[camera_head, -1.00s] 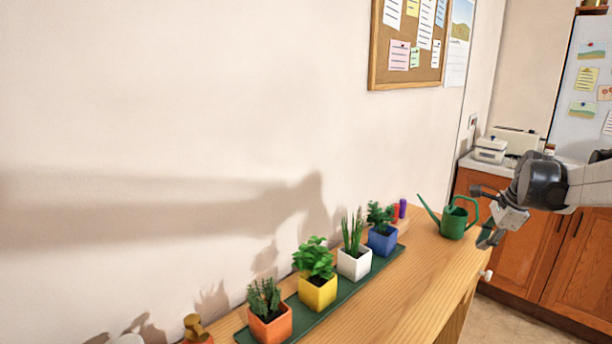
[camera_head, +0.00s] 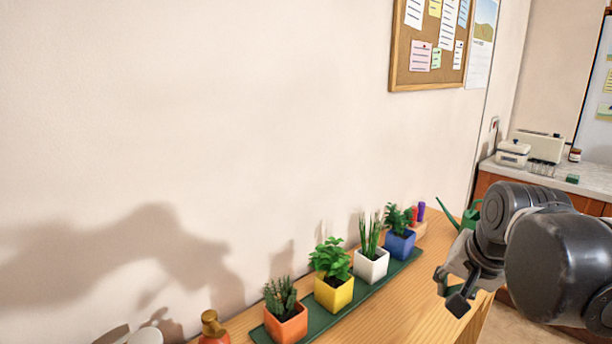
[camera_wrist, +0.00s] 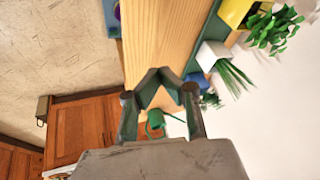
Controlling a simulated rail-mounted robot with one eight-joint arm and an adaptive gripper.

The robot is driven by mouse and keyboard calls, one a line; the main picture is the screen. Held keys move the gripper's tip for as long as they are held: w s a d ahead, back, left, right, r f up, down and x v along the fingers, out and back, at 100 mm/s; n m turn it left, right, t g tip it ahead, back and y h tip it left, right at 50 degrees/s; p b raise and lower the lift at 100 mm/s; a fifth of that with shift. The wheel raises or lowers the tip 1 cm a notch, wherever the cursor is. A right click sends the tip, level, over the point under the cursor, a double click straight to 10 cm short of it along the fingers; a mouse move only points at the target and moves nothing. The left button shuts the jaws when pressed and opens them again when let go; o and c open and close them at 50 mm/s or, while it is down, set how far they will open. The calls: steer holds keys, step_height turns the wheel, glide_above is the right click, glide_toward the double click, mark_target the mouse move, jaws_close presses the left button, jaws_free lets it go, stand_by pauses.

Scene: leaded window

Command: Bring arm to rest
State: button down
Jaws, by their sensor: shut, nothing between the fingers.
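My gripper (camera_head: 455,290) is at the right of the head view, over or beside the front edge of the wooden table (camera_head: 400,305). It is shut and empty. In the wrist view my gripper (camera_wrist: 158,85) shows its fingers angled together, with the table (camera_wrist: 160,30) behind them. My dark arm links fill the lower right of the head view. They partly hide the green watering can (camera_head: 470,215), which also shows behind the fingers in the wrist view (camera_wrist: 156,120).
An orange pot (camera_head: 286,328), a yellow pot (camera_head: 334,294), a white pot (camera_head: 371,266) and a blue pot (camera_head: 399,246) stand on a green tray (camera_head: 322,318) along the wall. An orange bottle (camera_head: 212,330) is at lower left. A counter (camera_head: 585,182) stands at the back right.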

steer(key=s+a+f+n, duration=0.2)
steer(key=s+n, duration=0.1)
steer(key=s, duration=0.2)
steer(key=s+a+f+n+t, duration=0.1)
steer(key=s+a+f+n, duration=0.2)
steer(key=s, duration=0.1)
steer(key=shift+s+a+n, duration=0.25)
steer(key=shift+s+n, duration=0.05)
steer(key=shift+s, duration=0.05)
steer(key=shift+t, duration=0.3)
